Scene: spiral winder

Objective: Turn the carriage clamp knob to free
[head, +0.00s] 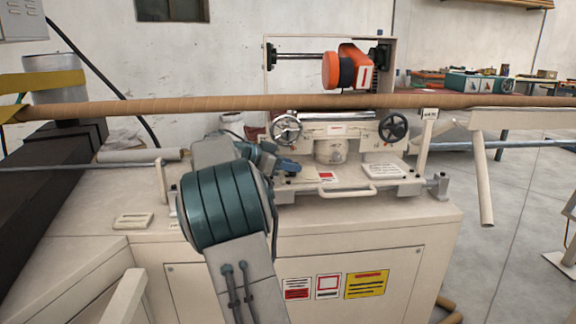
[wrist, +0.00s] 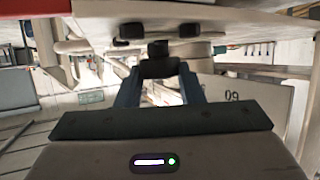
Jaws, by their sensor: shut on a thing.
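The carriage (head: 330,150) is a cream machine unit on the bench with two handwheels, the left one chrome (head: 287,128) and the right one black (head: 393,126). My gripper (head: 287,168) reaches the carriage's front left corner. In the wrist view, my gripper (wrist: 159,72) has its two blue fingers closed on a small dark knob (wrist: 158,48), below a pale plate edge. I take this as the clamp knob. In the head view the knob is hidden by my gripper and arm, and its turn position cannot be read.
A long brown tube (head: 220,105) runs across above the carriage. An orange and black unit (head: 347,67) stands behind it. A cream bar handle (head: 345,191) and a labelled plate (head: 384,171) lie right of my gripper. The bench top is clear at the right front.

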